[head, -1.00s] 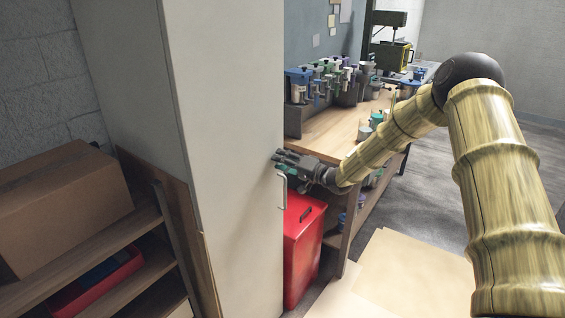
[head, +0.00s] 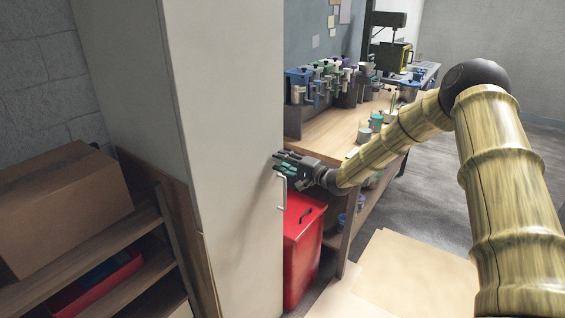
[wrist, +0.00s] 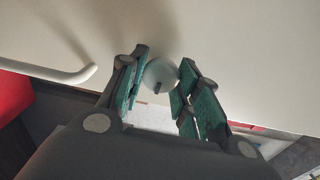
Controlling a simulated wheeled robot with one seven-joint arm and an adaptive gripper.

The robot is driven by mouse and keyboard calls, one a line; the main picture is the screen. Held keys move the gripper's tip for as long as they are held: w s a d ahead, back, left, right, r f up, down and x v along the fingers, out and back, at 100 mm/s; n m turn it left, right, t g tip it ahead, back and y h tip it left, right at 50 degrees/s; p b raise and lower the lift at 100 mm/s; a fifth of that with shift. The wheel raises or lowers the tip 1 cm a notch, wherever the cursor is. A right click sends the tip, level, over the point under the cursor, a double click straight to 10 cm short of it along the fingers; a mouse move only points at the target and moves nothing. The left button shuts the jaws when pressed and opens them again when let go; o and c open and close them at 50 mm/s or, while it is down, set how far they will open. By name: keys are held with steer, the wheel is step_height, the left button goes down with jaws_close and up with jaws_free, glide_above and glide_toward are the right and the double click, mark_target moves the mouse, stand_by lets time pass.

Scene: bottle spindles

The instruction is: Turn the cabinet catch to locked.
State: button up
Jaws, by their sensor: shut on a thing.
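The tall pale cabinet (head: 225,120) stands at the centre left in the head view. The catch, a round pale knob (wrist: 161,73) with a small dark mark at its lower edge, sits on the cabinet face in the wrist view. My gripper (head: 279,165) is at the cabinet's right side, just above the bar handle (head: 282,190). In the wrist view its green-padded fingers (wrist: 163,62) are shut on the knob from both sides. In the head view the knob is hidden by the fingers.
The handle also shows at the left of the wrist view (wrist: 50,71). A red bin (head: 303,240) stands below my gripper. A workbench (head: 335,130) with bottles and clamps is behind. A shelf with a cardboard box (head: 60,205) is at left.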

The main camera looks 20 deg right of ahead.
steer(key=shift+d+r, duration=0.1)
steer(key=shift+d, duration=0.05)
steer(key=o, duration=1)
steer(key=shift+d, duration=0.1)
steer(key=v, duration=1.1)
steer(key=shift+s+d, duration=0.25)
steer(key=shift+s, duration=0.1)
